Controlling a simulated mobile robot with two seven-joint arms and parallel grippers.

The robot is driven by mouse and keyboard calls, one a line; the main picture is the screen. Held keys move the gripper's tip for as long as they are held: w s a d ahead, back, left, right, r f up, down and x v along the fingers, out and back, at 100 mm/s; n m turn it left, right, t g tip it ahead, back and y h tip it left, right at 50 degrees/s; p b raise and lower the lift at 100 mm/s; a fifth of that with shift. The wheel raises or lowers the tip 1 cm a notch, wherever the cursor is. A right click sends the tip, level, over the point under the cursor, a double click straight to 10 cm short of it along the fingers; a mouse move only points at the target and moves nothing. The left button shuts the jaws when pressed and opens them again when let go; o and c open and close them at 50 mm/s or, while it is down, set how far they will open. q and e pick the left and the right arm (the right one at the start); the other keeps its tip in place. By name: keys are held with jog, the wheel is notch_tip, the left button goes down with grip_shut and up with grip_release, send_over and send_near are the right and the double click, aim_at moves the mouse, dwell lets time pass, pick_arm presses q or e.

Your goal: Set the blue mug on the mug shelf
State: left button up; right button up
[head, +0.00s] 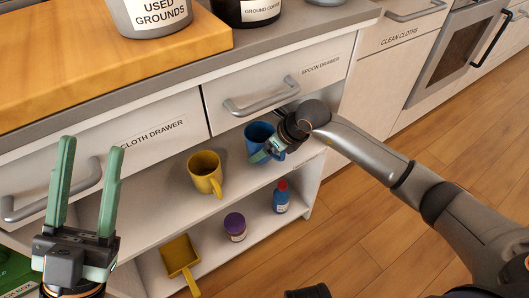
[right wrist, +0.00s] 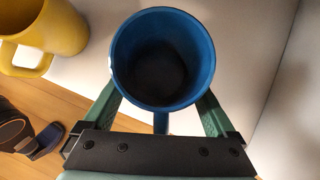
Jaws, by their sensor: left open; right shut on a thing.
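The blue mug (head: 258,134) is upright over the right part of the upper open shelf (head: 232,192), under the spoon drawer. My right gripper (head: 268,152) is shut on it; in the right wrist view the green fingers hold both sides of the blue mug (right wrist: 163,60), its open mouth facing the camera. I cannot tell whether its base touches the shelf. A yellow mug (head: 205,173) stands to its left on the same shelf, and the yellow mug (right wrist: 45,32) also shows in the right wrist view. My left gripper (head: 91,150) is open and empty before the cloth drawer.
The lower shelf holds a purple-lidded jar (head: 235,227), a blue bottle with a red cap (head: 281,196) and a yellow scoop (head: 180,257). The closed spoon drawer (head: 290,76) and its handle sit just above the blue mug. Wooden floor (head: 350,240) is open at the right.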

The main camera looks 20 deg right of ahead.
jog(key=shift+w+a+f+b, duration=0.1)
jog(key=shift+f+b, duration=0.1)
jog(key=shift+f, duration=0.2)
jog(key=shift+w+f+b, duration=0.1)
jog(key=shift+f+b, duration=0.05)
jog(key=shift+f, duration=0.2)
jog(key=o, duration=1.3)
jog(key=shift+o, duration=0.2)
